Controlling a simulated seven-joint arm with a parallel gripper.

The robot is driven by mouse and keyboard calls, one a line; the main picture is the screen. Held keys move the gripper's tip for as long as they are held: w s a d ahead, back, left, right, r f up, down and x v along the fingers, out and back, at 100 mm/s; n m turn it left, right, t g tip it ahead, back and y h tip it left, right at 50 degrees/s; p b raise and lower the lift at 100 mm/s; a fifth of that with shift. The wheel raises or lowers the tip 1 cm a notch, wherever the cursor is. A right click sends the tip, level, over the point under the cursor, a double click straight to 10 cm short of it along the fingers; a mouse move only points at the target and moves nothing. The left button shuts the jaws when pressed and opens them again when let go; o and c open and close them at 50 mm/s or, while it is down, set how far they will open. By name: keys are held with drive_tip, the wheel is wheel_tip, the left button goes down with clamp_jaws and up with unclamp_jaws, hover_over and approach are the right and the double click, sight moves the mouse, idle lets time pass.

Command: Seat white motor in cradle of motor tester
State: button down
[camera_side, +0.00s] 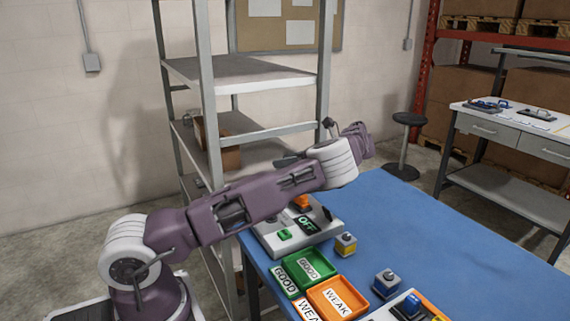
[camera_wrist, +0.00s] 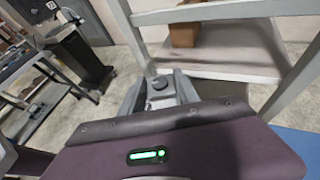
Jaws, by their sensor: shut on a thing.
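My gripper (camera_wrist: 161,95) shows in the wrist view, its grey fingers closed around a small grey-white block with a round dark knob on top, which looks like the white motor (camera_wrist: 160,84). In the side view my wrist is raised above the far left part of the blue table, and the fingers and motor cannot be made out there. The grey device with an OFF sign, likely the motor tester (camera_side: 268,241), stands on the table below my arm. It has an orange part on top and a green label. My arm partly hides it, and its cradle is not clear.
A green GOOD tray (camera_side: 331,273) and an orange WEAK tray (camera_side: 359,293) lie in front of the device. A metal shelf (camera_side: 240,70) rises close behind my arm.

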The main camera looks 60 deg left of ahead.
drive_tip(key=shift+w+a+f, duration=0.25)
drive_tip(key=shift+w+f, duration=0.4)
drive_tip(key=shift+f, duration=2.7)
drive_tip(key=shift+w+d+f, duration=0.1)
drive_tip(key=shift+d, duration=0.1)
drive_tip(key=shift+w+d, duration=0.2)
drive_tip(key=shift+d, duration=0.1)
drive_tip(key=shift+a+r, duration=0.15)
drive_tip(key=shift+r, duration=0.05)
drive_tip(key=shift+s+f, duration=0.1)
drive_tip(key=shift+f, duration=0.35)
drive_tip(key=c, duration=0.8)
unclamp_jaws()
drive_tip(key=shift+r, duration=0.1)
